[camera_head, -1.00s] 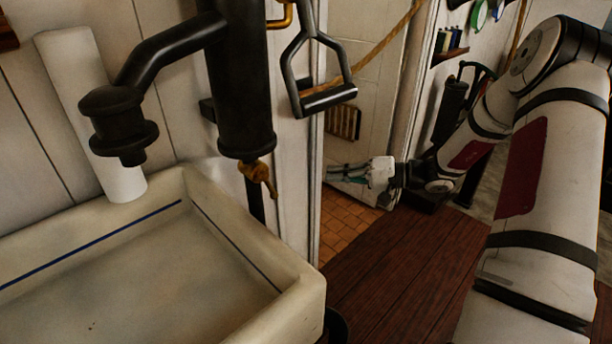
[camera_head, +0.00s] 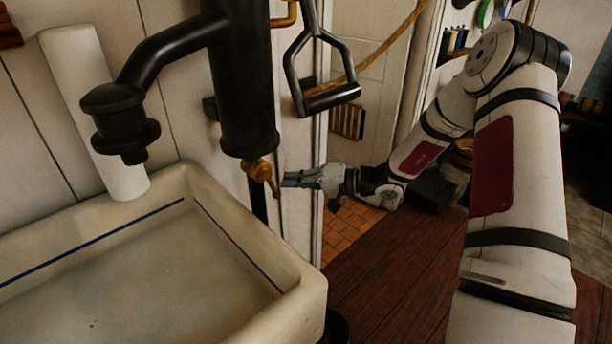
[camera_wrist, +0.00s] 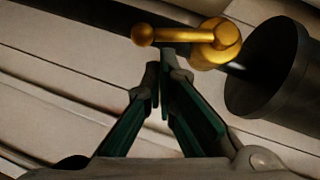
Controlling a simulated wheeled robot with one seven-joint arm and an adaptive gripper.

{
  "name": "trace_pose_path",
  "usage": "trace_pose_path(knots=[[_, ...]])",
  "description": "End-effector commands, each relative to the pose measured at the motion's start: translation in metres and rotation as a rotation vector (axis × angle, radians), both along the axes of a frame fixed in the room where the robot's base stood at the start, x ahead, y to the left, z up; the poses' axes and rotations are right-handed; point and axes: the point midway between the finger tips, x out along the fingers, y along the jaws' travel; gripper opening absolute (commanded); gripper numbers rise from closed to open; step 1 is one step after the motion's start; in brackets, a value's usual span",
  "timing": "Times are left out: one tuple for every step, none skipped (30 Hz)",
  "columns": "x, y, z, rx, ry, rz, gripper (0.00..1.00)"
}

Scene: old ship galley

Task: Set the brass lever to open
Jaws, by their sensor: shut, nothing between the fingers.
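The brass lever (camera_head: 262,174) sits at the bottom end of the black pump body (camera_head: 247,100), its arm slanting downward. In the wrist view the brass lever (camera_wrist: 185,36) lies across the top, with a round knob at its left end and a thick hub at the right beside the black cylinder (camera_wrist: 270,66). My gripper (camera_head: 284,180) is shut and empty, just right of the lever in the head view. In the wrist view my gripper (camera_wrist: 160,66) has its fingertips together just below the lever arm; whether they touch it I cannot tell.
A cream sink (camera_head: 255,250) fills the lower left. A black pump handle (camera_head: 318,75) hangs above my gripper. A black pipe runs below the pump along the white plank wall. A doorway with a rope and open floor lies to the right.

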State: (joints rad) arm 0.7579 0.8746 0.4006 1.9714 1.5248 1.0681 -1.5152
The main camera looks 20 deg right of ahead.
Motion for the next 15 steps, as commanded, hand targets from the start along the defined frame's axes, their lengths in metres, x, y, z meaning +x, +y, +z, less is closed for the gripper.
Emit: trace_pose_path(knots=[[-0.0007,0.0027,-0.0010,0.000,0.000,0.001,0.00],[-0.0008,0.0038,-0.0013,0.000,0.000,0.001,0.00],[-0.0010,0.0047,-0.0017,0.000,0.000,0.001,0.00],[-0.0011,0.0052,-0.0019,0.000,0.000,0.001,0.00],[-0.0012,0.0055,-0.0019,0.000,0.000,0.001,0.00],[-0.0012,0.0056,-0.0020,-0.001,0.001,0.000,0.00],[-0.0012,0.0056,-0.0021,-0.001,0.000,0.000,0.00],[-0.0012,0.0056,-0.0020,-0.001,-0.001,0.000,0.00],[-0.0011,0.0056,-0.0020,-0.001,-0.001,0.000,0.00],[-0.0012,0.0055,-0.0019,-0.001,-0.001,0.000,0.00],[-0.0012,0.0055,-0.0019,-0.001,-0.001,0.000,0.00],[-0.0012,0.0055,-0.0019,-0.001,-0.001,0.000,0.00],[-0.0012,0.0055,-0.0022,0.001,0.000,0.000,0.00],[-0.0013,0.0058,-0.0031,0.008,0.003,0.000,0.00],[-0.0015,0.0067,-0.0055,0.027,0.011,0.000,0.00]])
